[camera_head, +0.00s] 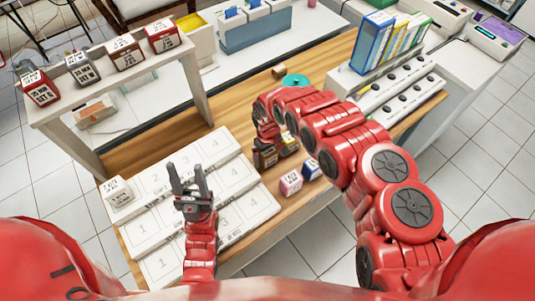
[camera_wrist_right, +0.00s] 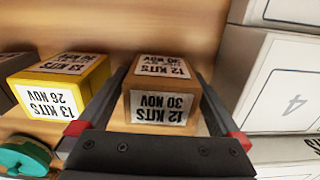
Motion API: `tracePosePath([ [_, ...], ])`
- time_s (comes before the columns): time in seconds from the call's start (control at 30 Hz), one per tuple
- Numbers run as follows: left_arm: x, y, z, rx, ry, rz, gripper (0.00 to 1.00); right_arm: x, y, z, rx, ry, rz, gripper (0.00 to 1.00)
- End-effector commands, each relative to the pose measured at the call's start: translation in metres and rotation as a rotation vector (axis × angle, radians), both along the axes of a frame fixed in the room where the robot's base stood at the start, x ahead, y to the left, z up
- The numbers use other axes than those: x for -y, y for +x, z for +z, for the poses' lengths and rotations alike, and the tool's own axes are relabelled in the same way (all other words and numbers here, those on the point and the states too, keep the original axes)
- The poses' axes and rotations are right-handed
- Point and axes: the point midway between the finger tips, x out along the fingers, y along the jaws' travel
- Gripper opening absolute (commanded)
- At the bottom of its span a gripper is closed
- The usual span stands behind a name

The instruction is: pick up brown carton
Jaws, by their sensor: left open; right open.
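A brown carton (camera_wrist_right: 160,105) labelled "12 KITS 30 NOV" sits on the wooden table in the right wrist view. My right gripper (camera_wrist_right: 163,84) is open, with one finger on each side of this carton. I cannot tell whether the fingers touch it. In the head view the brown carton (camera_head: 265,158) is partly hidden by my right gripper (camera_head: 268,146), which reaches down over it. Another brown carton (camera_head: 124,52) stands on the raised shelf. My left gripper (camera_head: 187,170) is open and empty, pointing up above the numbered white trays.
A yellow carton (camera_wrist_right: 62,80) stands just left of the brown one, with a green round object (camera_wrist_right: 22,158) near it. Pink (camera_head: 291,182) and blue (camera_head: 312,169) cartons stand nearby. Numbered white trays (camera_head: 245,205) border the work spot. A folder rack (camera_head: 345,85) stands behind my right arm.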

Motion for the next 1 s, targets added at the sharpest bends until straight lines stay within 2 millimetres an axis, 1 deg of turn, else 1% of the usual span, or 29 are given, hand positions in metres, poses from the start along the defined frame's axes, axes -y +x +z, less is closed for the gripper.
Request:
tracePosePath([
  [0.2,0.0,0.0,-0.0001,0.0,0.0,0.0,0.5,-0.0001,0.0003,-0.0003,0.001,0.0,0.0,1.0],
  [0.27,0.0,0.0,-0.0001,0.0,0.0,0.0,0.5,-0.0001,0.0003,-0.0003,0.001,0.0,0.0,0.89],
  [0.3,0.0,0.0,0.0,0.0,0.0,0.0,0.5,-0.0001,0.0002,-0.0003,0.001,0.0,0.0,0.82],
  [0.37,0.0,0.0,-0.0001,0.0,0.0,0.0,0.5,-0.0001,0.0002,-0.0003,0.001,0.0,0.0,0.71],
  [0.4,0.0,0.0,-0.0001,0.0,0.0,0.0,0.5,-0.0002,0.0003,-0.0002,0.001,0.0,0.0,0.64],
  [0.47,0.0,0.0,-0.0001,0.0,0.0,0.0,0.5,-0.0001,0.0002,-0.0003,0.001,0.001,0.0,0.53],
  [0.5,0.0,0.0,-0.0001,0.0,0.0,0.0,0.5,-0.0001,0.0001,-0.0003,0.0,0.0,0.0,0.46],
  [0.63,0.0,-0.0001,-0.0001,0.0,0.0,0.0,0.5,-0.0001,0.0001,-0.0003,0.001,0.001,0.0,0.23],
  [0.67,0.0,0.0,-0.0001,0.0,0.0,0.0,0.5,-0.0001,0.0002,-0.0002,0.001,0.001,0.0,0.2],
  [1.0,0.0,0.0,-0.0012,0.0,0.0,0.0,0.5,-0.0004,0.0001,0.0025,0.001,0.001,0.001,0.2],
])
